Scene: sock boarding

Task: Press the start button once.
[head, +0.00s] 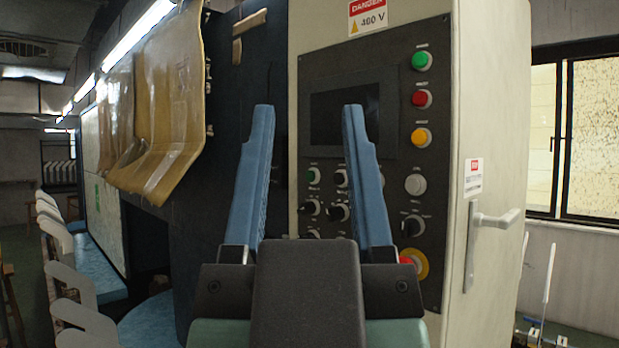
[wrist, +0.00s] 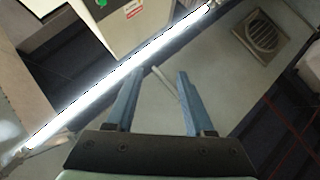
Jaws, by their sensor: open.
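The control cabinet (head: 374,38) stands ahead in the head view, with a dark button panel on its front. A round green button (head: 422,61) is at the panel's upper right; its label is too small to read.
Below the upper green button are a red button (head: 422,99), an orange button (head: 421,137), a white button (head: 415,184) and a yellow-ringed red button (head: 414,263). A dark screen (head: 335,110) and dark knobs fill the panel. Tan sheeting (head: 165,95) hangs at left.

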